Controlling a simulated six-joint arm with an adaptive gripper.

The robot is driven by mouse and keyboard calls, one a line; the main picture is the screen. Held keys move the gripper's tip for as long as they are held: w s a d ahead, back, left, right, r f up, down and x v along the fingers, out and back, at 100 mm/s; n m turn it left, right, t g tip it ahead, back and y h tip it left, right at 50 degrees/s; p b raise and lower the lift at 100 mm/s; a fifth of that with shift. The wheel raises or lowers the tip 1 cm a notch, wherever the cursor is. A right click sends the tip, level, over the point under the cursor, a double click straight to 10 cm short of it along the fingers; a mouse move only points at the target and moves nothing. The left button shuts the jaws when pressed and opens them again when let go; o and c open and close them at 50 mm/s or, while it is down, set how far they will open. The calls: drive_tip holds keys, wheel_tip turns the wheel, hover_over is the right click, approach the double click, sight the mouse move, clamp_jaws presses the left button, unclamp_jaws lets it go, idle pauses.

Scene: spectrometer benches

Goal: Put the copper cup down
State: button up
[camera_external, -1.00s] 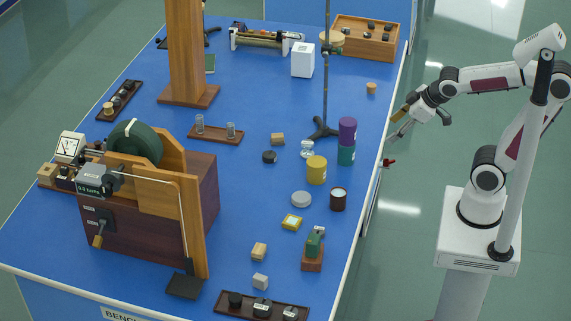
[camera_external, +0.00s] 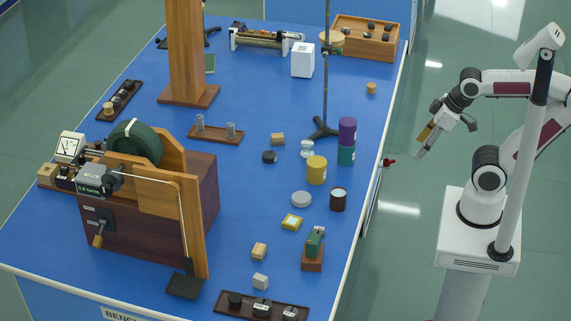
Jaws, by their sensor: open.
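My gripper (camera_external: 442,130) is open, off the right side of the blue bench and above the floor, pointing down and to the left. A brownish-gold piece (camera_external: 426,132) shows at its left finger; I cannot tell whether it is part of the gripper or a separate thing. A small dark brown cup (camera_external: 338,203) with a pale top stands upright near the bench's right edge, well apart from my gripper. It may be the copper cup, but its colour does not make that certain.
On the blue bench (camera_external: 255,195), a yellow cylinder (camera_external: 316,172), a grey disc (camera_external: 301,200) and stacked purple and teal cylinders (camera_external: 347,142) stand near the brown cup. A rod stand (camera_external: 325,90) rises behind. A red-handled tap (camera_external: 389,162) juts from the bench edge.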

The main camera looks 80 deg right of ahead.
drive_tip(key=shift+w+a+f+g, duration=0.6)
drive_tip(key=shift+f+g, duration=0.3)
drive_tip(key=shift+f, duration=0.65)
drive_tip(key=n+g+h, duration=0.2)
drive_tip(key=n+h, duration=0.2)
drive_tip(key=n, duration=1.8)
approach(341, 195)
drive_tip(key=x, duration=0.2)
drive_tip(key=s+x, duration=0.1)
drive_tip(key=x, duration=0.2)
drive_tip(key=shift+s+d+f, duration=0.1)
drive_tip(key=shift+d+f, duration=0.1)
drive_tip(key=shift+f, duration=0.05)
drive_tip(key=shift+w+r+n+t, duration=0.1)
drive_tip(key=shift+w+n+t, duration=0.2)
drive_tip(key=shift+w+n, duration=0.1)
drive_tip(key=shift+w+a+n, duration=0.1)
drive_tip(key=shift+n, duration=0.7)
drive_tip(key=shift+x, duration=1.3)
